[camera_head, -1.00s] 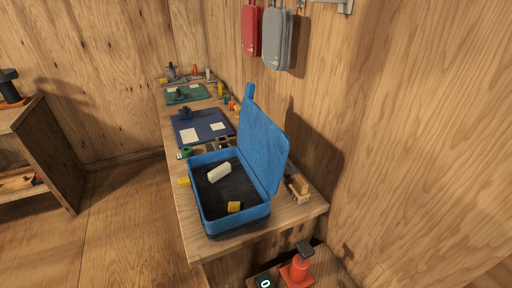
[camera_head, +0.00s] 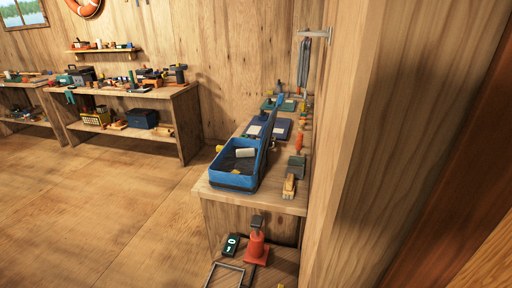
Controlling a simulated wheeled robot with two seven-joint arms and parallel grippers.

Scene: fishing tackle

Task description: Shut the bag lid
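The blue bag (camera_head: 233,181) stands on the near end of a narrow wooden bench along the wall. Inside on the dark floor of the bag lies a white block (camera_head: 245,153). Neither of my grippers shows in the head view.
The bench top (camera_head: 289,203) has a wooden-handled brush (camera_head: 289,186) right of the bag and mats behind it. An orange jack-like stand (camera_head: 256,246) is low in front. A wall edge (camera_head: 345,150) rises close on the right. Open floor (camera_head: 110,210) lies left.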

